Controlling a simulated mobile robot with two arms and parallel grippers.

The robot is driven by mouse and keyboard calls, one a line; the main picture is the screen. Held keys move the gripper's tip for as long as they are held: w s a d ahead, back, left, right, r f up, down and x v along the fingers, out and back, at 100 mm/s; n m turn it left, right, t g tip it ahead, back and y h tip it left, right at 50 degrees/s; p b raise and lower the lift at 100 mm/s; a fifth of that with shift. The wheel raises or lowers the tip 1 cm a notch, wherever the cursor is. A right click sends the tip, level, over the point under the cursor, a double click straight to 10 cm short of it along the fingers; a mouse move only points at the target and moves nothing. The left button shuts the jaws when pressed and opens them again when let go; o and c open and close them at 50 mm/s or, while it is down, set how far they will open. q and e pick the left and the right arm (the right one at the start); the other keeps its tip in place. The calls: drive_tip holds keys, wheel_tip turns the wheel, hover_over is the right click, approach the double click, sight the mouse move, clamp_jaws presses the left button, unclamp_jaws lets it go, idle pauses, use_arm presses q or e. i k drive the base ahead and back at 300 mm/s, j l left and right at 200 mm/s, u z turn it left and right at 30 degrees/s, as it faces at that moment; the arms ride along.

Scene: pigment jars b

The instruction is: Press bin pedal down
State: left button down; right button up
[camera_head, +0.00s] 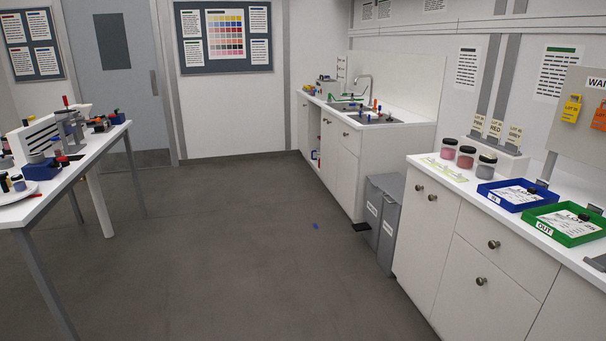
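A grey bin (378,232) with white labels on its sides stands on the floor between the sink cabinet and the nearer white counter. Its lid (385,187) looks closed. A small dark flat piece (361,230), which looks like the pedal, sticks out low at the bin's left side, just above the floor. Whether it is raised or pressed is too small to tell. Neither of my grippers is in view, and nothing of mine touches the bin.
A white table (75,165) with several tools stands at left. The right counter (450,185) holds jars, a blue tray (516,194) and a green tray (566,225).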

sight(362, 226)
drive_tip(key=i+u, duration=0.2)
drive_tip(key=i, duration=2.1)
drive_tip(key=i+j+z, duration=0.1)
drive_tip(key=i+z, duration=0.3)
drive_tip(key=i, duration=0.15)
drive_tip(key=i+j+z, duration=0.4)
drive_tip(key=i, duration=0.15)
drive_tip(key=i+j+z, duration=1.25)
drive_tip(key=j, duration=0.35)
